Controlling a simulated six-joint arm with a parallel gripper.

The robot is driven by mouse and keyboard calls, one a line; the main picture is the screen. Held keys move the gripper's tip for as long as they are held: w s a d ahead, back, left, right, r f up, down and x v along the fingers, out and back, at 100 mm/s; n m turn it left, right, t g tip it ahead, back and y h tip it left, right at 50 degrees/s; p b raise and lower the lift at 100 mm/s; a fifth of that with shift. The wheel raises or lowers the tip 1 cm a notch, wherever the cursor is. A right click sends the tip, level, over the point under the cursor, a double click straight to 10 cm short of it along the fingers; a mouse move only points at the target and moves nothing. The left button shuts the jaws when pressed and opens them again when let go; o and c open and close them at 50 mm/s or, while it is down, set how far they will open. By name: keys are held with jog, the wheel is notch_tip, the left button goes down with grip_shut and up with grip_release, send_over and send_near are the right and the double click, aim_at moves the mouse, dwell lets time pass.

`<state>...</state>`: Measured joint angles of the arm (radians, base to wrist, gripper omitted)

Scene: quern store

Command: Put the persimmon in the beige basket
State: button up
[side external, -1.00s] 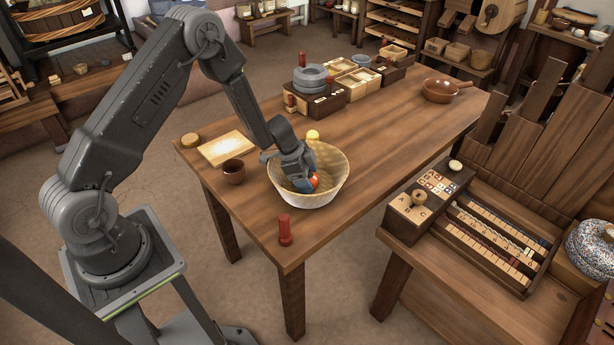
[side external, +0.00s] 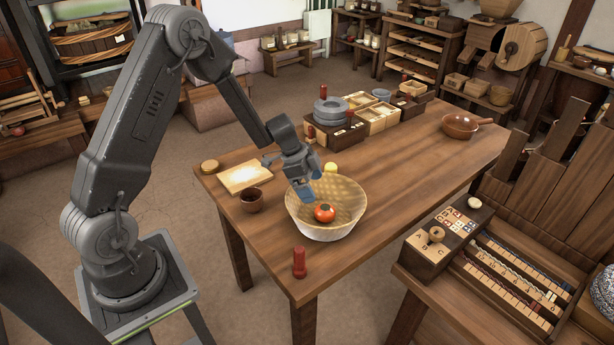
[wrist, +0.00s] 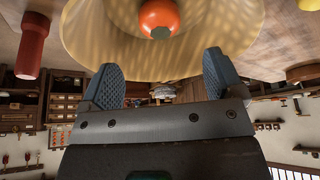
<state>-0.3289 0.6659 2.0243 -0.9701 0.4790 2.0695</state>
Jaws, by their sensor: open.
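The orange-red persimmon (side external: 324,212) lies inside the beige basket (side external: 312,229), on its bottom. The wrist view shows the persimmon (wrist: 159,17) in the basket (wrist: 85,40) at the top of the picture. My gripper (side external: 304,190) is above the basket's left rear part, apart from the persimmon. In the wrist view its two blue pads (wrist: 163,75) stand wide apart with nothing between them.
A red cylinder (side external: 299,262) stands at the table's front corner. A dark cup (side external: 251,200) and a pale board (side external: 245,177) are left of the basket. A yellow object (side external: 331,168) is behind it. The table's right part is clear up to a brown pan (side external: 460,125).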

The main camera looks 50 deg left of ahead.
jog(key=s+d+r+n, duration=0.1)
jog(key=s+d+r, duration=0.2)
jog(key=r, duration=0.4)
jog(key=s+d+r+n+y, duration=0.1)
jog(key=s+d+r, duration=0.25)
jog(key=r, duration=0.25)
jog(key=s+d+r+n, duration=0.2)
jog(key=s+r, duration=0.2)
jog(key=r, duration=0.3)
jog(key=s+d+r+n+t+y, duration=0.1)
jog(key=s+r+n, duration=0.1)
jog(key=s, duration=0.5)
jog(key=s+d+r+n+t+y, duration=0.1)
jog(key=s+r+n, duration=0.2)
jog(key=s, duration=0.4)
jog(key=shift+s+r+n+y, duration=0.15)
jog(key=shift+s+n+y, duration=0.15)
jog(key=shift+n, duration=0.1)
